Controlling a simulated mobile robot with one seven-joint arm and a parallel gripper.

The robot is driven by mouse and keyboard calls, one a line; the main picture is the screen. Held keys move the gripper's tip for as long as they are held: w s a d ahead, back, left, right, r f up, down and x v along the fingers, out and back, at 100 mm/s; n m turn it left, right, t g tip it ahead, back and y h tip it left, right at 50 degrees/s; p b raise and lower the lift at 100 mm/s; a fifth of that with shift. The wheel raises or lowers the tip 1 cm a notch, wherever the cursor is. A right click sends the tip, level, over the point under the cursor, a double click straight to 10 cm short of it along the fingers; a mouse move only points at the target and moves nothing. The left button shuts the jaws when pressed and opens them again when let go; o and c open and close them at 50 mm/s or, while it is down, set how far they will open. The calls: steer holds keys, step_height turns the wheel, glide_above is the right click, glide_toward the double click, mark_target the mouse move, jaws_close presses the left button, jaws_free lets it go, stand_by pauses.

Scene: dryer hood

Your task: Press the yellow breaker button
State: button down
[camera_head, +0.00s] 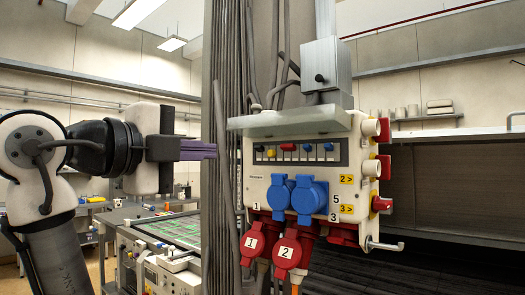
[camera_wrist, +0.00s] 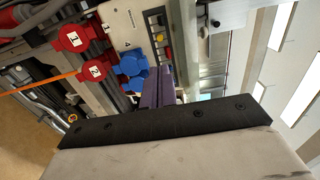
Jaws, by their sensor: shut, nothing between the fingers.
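The yellow breaker button (camera_head: 271,153) is in the dark breaker strip (camera_head: 343,153) near the top of the white power box, left of a red button (camera_head: 288,147). In the wrist view, which is turned sideways, the yellow button (camera_wrist: 160,37) shows beyond the fingertips. My gripper (camera_head: 215,150) has purple fingers shut together and empty. In the head view it is left of the box at about the button's height, with a gap between. In the wrist view my gripper (camera_wrist: 160,73) points towards the box, and its fingers hide part of the strip's lower end.
A grey ledge (camera_head: 300,120) juts out above the strip. Blue sockets (camera_head: 308,195) and red plugs (camera_head: 292,250) stick out below it. Vertical cables (camera_head: 221,200) run beside the box's left edge. A workbench (camera_head: 160,235) stands at the lower left.

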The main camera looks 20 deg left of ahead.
mark_target(271, 153)
steer(key=p+x, duration=0.5)
steer(key=x, duration=0.7)
steer(key=shift+w+d+r+p, duration=0.1)
steer(key=shift+w+p, duration=0.2)
steer(key=shift+w, duration=0.1)
steer(key=shift+w+d, duration=0.2)
steer(key=shift+w, duration=0.35)
steer(key=shift+d, duration=0.1)
